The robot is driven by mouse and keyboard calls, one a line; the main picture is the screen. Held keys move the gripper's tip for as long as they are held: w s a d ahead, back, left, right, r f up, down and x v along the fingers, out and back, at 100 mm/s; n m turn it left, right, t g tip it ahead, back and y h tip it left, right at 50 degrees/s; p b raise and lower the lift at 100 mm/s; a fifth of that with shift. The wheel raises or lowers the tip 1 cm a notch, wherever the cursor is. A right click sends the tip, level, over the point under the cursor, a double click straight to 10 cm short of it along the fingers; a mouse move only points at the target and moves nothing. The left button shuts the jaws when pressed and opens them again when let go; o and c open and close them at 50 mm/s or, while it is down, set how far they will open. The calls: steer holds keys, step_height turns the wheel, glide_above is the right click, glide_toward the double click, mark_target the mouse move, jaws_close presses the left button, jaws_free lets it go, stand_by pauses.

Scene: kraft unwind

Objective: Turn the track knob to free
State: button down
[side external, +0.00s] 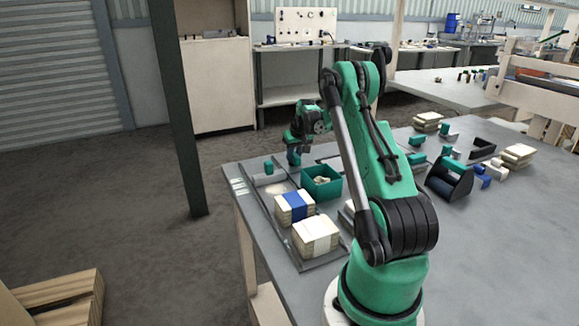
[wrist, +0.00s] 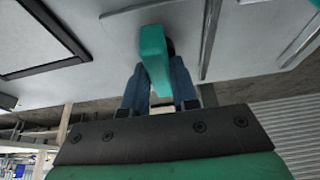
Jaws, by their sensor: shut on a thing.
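My gripper (wrist: 158,88) shows in the wrist view with its two dark blue fingers on either side of a green bar-shaped knob (wrist: 152,55). It is shut on this knob, which stands out from a pale grey surface. The fingers and the knob's own body hide its lower part, and I see no readable mark for its position. In the side external view, my gripper (side external: 294,158) points down at the far left part of the table. The knob cannot be made out there under the gripper.
A green open box (side external: 321,190) stands right beside my gripper on the grey table (side external: 440,270). Stacks of pale sheets, one with a blue band (side external: 297,207) and one with a white band (side external: 317,236), lie nearer. A black holder (side external: 450,183) stands to the right.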

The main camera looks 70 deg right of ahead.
steer(key=shift+m, duration=0.3)
steer(key=m+g+h, duration=0.1)
steer(key=m, duration=0.2)
steer(key=shift+w+m, duration=0.1)
steer(key=shift+m, duration=0.3)
steer(key=m+g, duration=0.2)
steer(key=m, duration=0.2)
steer(key=shift+w+a+m, duration=0.1)
steer(key=shift+m, duration=0.2)
steer(key=m+g, duration=0.1)
steer(key=m, duration=0.3)
steer(key=shift+g, duration=0.4)
steer(key=shift+w+m+g+y, duration=0.1)
steer(key=shift+m+g+y, duration=0.35)
steer(key=shift+m, duration=1.45)
steer(key=c, duration=0.7)
jaws_free()
